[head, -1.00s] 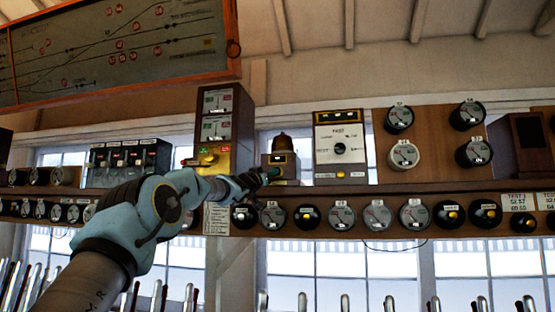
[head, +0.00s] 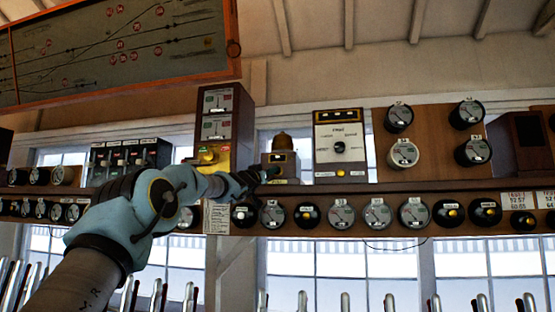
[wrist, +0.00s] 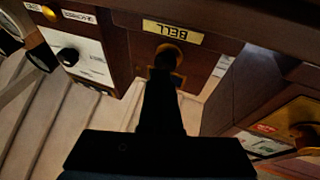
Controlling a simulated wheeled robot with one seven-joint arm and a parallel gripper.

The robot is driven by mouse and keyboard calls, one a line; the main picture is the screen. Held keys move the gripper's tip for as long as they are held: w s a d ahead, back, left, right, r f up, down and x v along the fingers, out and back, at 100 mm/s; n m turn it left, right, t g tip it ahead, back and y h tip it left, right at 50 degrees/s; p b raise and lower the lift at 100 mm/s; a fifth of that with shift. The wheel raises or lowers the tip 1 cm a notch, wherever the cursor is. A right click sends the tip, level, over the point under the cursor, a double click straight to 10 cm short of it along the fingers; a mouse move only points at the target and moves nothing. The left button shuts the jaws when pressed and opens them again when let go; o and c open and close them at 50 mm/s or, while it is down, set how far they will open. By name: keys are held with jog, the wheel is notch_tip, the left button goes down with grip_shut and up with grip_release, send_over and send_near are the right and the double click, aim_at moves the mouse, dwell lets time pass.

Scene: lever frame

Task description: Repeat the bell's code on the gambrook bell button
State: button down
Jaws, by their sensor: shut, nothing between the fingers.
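A small brown wooden box (head: 268,160) with a brass dome bell (head: 282,142) on top stands on the shelf. In the wrist view a yellow label (wrist: 172,32) on this box reads "BELL", upside down. A round brass fitting (wrist: 179,78) sits by the label, partly hidden by my fingers. My gripper (head: 273,172) is shut and empty in front of the box's lower face. In the wrist view my gripper (wrist: 166,58) ends over the brass fitting. I cannot tell whether the tips touch it. The name "gambrook" is not readable.
A tall instrument (head: 217,130) with a yellow part stands left of the box. A white-faced dial unit (head: 339,143) stands right of it. A row of round gauges (head: 378,215) runs below the shelf. Lever tops line the bottom edge.

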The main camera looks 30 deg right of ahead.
jog(key=shift+s+a+b, duration=0.15)
jog(key=shift+b, duration=0.25)
dwell(0.5)
dwell(1.3)
